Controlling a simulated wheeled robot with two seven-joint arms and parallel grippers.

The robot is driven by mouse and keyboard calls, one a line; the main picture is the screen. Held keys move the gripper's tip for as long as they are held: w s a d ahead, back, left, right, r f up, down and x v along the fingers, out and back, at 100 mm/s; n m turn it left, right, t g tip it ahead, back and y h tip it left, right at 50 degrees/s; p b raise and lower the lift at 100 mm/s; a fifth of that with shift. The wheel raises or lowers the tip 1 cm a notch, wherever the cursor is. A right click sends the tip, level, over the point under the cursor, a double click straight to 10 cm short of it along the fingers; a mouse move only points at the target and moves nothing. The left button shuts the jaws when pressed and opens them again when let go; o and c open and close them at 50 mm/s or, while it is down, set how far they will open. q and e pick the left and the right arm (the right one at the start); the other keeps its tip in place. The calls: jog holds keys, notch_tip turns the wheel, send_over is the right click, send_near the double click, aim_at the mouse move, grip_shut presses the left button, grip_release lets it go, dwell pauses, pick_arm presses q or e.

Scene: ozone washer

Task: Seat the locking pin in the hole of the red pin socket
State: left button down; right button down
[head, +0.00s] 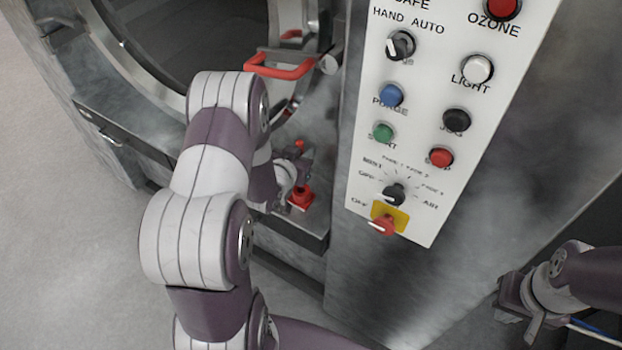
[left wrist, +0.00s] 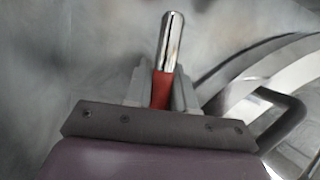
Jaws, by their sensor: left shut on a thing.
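My left gripper (head: 300,172) is at the small ledge low on the machine's front, partly hidden by my own arm. The red pin socket (head: 301,198) sits on that ledge, just below the gripper in the head view. In the left wrist view my left gripper (left wrist: 159,88) is shut on the locking pin (left wrist: 170,45). Its red part is between the fingers and its bright metal shaft sticks out beyond them, slightly tilted. The socket does not show in the wrist view, and its hole cannot be made out. My right gripper (head: 522,302) is at the lower right, away from the socket; its opening is unclear.
The control panel (head: 420,130) with knobs and buttons stands right of the ledge. The round door (head: 175,40) and a red handle (head: 275,70) are above it. A curved dark handle (left wrist: 283,120) shows at the right of the wrist view. Open floor (head: 70,250) lies left.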

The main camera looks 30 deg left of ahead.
pick_arm(q)
jog(key=f, duration=0.3)
jog(key=shift+w+f, duration=0.2)
jog(key=shift+w, duration=0.1)
jog(key=f, duration=0.4)
jog(key=f+p, duration=0.1)
jog(key=shift+s+f, duration=0.3)
jog(key=shift+f, duration=0.1)
jog(key=shift+w+f, duration=0.2)
jog(key=shift+f, duration=0.1)
pick_arm(e)
jog(key=shift+w+r, duration=0.1)
jog(key=shift+r, duration=0.4)
pick_arm(q)
jog(key=c, duration=0.9)
grip_release()
jog(key=shift+s, duration=0.1)
jog(key=shift+c, duration=0.2)
